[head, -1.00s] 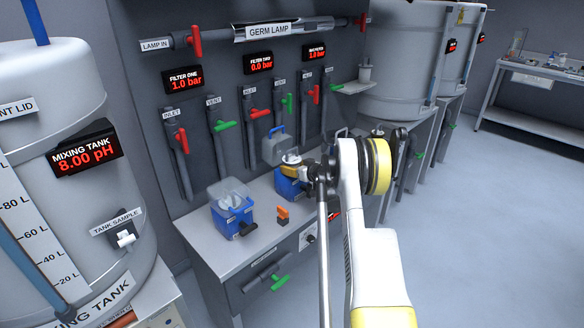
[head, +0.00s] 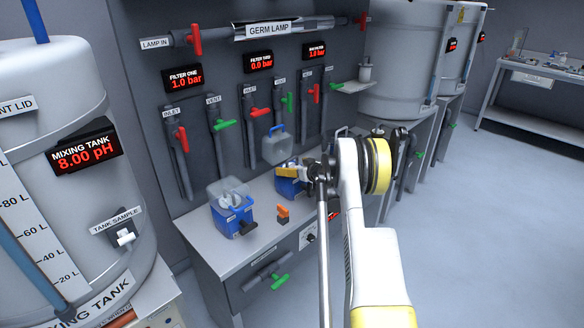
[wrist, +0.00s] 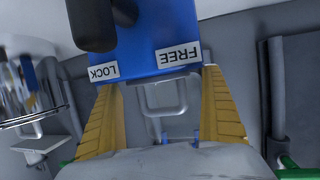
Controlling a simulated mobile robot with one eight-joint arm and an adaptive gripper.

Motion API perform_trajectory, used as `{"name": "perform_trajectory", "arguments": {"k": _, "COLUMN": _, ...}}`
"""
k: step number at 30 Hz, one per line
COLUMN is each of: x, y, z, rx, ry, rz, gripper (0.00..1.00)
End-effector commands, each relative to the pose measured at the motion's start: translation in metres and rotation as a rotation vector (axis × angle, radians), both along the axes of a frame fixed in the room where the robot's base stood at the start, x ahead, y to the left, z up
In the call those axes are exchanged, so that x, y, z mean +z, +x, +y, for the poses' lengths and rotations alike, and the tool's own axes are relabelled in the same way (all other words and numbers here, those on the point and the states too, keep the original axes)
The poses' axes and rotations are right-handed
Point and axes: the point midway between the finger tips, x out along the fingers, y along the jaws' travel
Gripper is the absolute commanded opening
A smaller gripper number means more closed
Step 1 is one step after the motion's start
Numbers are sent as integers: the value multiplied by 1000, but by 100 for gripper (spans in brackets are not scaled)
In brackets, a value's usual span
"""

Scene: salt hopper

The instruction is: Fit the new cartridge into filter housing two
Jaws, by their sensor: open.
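My gripper (head: 290,171) is at a blue housing (head: 289,188) on the bench, in the middle of the three filter positions, and partly hides it. In the wrist view my yellow fingers (wrist: 160,80) are apart, on either side below a blue block (wrist: 158,35) with LOCK and FREE labels and a black handle (wrist: 92,25). I cannot tell whether they touch it. Another blue housing (head: 232,221) with a clear bowl (head: 228,192) and a black handle stands to the left. I cannot make out the new cartridge for certain.
A clear container with a blue handle (head: 277,147) stands behind the middle housing. Red and green valve handles (head: 260,112) line the wall behind. The mixing tank (head: 60,200) is at the left; the right floor is clear.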

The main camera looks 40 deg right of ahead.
Motion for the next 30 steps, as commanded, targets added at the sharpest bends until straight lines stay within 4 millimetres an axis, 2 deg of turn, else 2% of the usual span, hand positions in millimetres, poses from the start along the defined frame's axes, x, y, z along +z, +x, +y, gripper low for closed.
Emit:
{"name": "perform_trajectory", "arguments": {"k": 8, "x": 2, "y": -3, "z": 0, "rx": -1, "ry": 0, "rz": 0, "gripper": 94}}
{"name": "perform_trajectory", "arguments": {"k": 30, "x": 16, "y": -41, "z": 4, "rx": -2, "ry": 0, "rz": -1, "gripper": 94}}
